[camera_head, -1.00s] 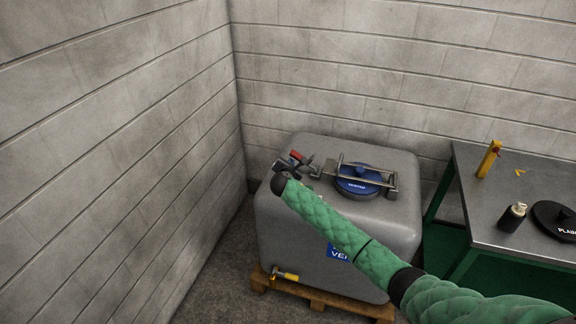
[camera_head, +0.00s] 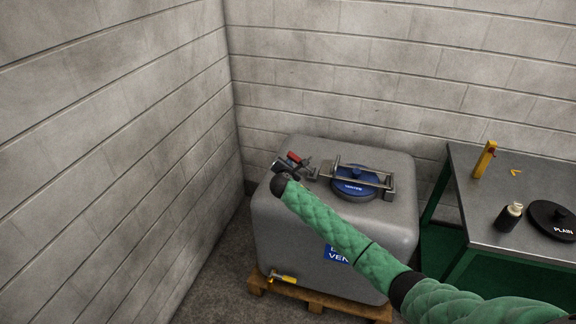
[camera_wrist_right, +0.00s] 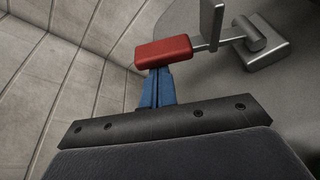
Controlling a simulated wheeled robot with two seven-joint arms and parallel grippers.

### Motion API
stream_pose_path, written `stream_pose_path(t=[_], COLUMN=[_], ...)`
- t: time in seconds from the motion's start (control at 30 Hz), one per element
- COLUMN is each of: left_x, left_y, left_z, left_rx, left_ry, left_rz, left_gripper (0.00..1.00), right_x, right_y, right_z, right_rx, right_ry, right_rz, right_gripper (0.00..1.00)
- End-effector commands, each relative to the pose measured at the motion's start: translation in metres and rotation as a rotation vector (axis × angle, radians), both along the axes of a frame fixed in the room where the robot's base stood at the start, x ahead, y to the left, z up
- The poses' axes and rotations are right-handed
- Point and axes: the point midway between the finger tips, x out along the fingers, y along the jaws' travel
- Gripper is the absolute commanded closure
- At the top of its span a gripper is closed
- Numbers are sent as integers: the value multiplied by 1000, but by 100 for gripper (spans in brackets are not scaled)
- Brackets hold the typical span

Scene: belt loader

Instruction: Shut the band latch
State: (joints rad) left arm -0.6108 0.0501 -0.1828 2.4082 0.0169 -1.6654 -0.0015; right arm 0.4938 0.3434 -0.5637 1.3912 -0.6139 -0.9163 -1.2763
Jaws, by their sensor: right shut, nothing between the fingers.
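The band latch is a grey metal lever with a red grip (camera_head: 294,157), at the left of the tank top. In the right wrist view the red grip (camera_wrist_right: 163,52) lies just beyond my right gripper's blue fingers (camera_wrist_right: 158,84). The fingers are together and empty; their tips appear at the grip's near edge, and I cannot tell if they touch it. In the head view my right gripper (camera_head: 292,166) is small and partly hidden by its own wrist. The blue vented lid (camera_head: 353,189) lies under a metal bar frame. My left gripper is out of view.
The grey tank (camera_head: 395,156) stands on a wooden pallet (camera_head: 318,301) near the wall corner. A yellow-handled tap (camera_head: 285,278) sticks out low in front. At right, a metal table (camera_head: 487,219) holds a black lid (camera_head: 549,219), a bottle (camera_head: 509,217) and a yellow tool (camera_head: 484,160).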

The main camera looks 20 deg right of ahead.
Motion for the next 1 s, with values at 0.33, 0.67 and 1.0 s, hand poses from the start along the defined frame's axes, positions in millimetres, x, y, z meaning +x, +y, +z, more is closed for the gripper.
stream_pose_path(t=[0.33,0.67,1.0], left_x=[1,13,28], left_y=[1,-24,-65], left_z=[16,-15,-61], left_rx=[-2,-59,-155], left_ry=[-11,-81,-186], left_rz=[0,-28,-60], left_gripper=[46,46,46], right_x=[-6,-19,-34], right_y=[-9,-27,-50], right_z=[15,34,47], right_rx=[148,408,657], right_ry=[-102,-277,-444], right_rz=[0,0,-1], right_gripper=[100,100,100])
